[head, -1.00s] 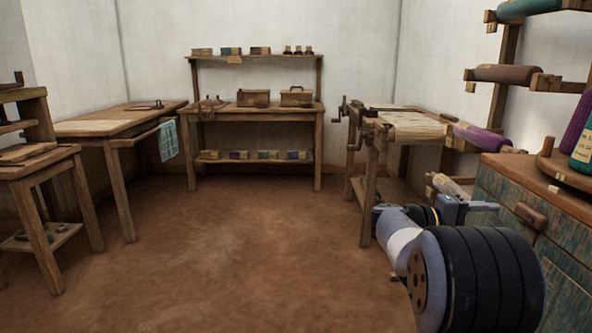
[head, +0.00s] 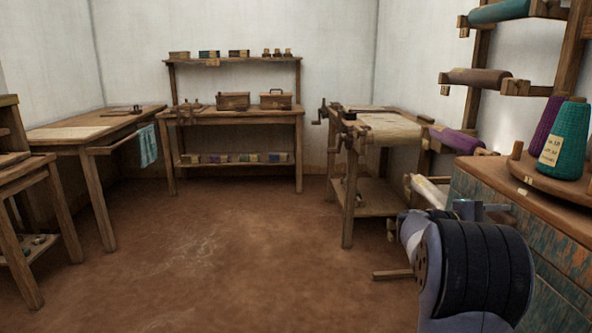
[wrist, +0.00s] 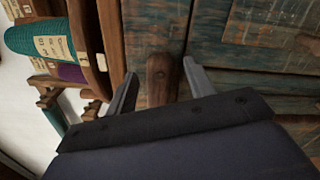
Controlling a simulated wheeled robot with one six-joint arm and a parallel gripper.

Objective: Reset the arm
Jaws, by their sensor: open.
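I cannot tell whether the fingers touch the handle. In the head view my arm is folded at the lower right, in front of the painted cabinet (head: 548,260), and my gripper (head: 490,208) is partly hidden behind the arm's dark links.
Teal (head: 566,142) and purple yarn cones stand on a round wooden stand on the cabinet. A winding table (head: 348,200) stands beyond my arm. A shelf bench (head: 235,117) stands at the back, and tables (head: 98,133) line the left. The middle floor is clear.

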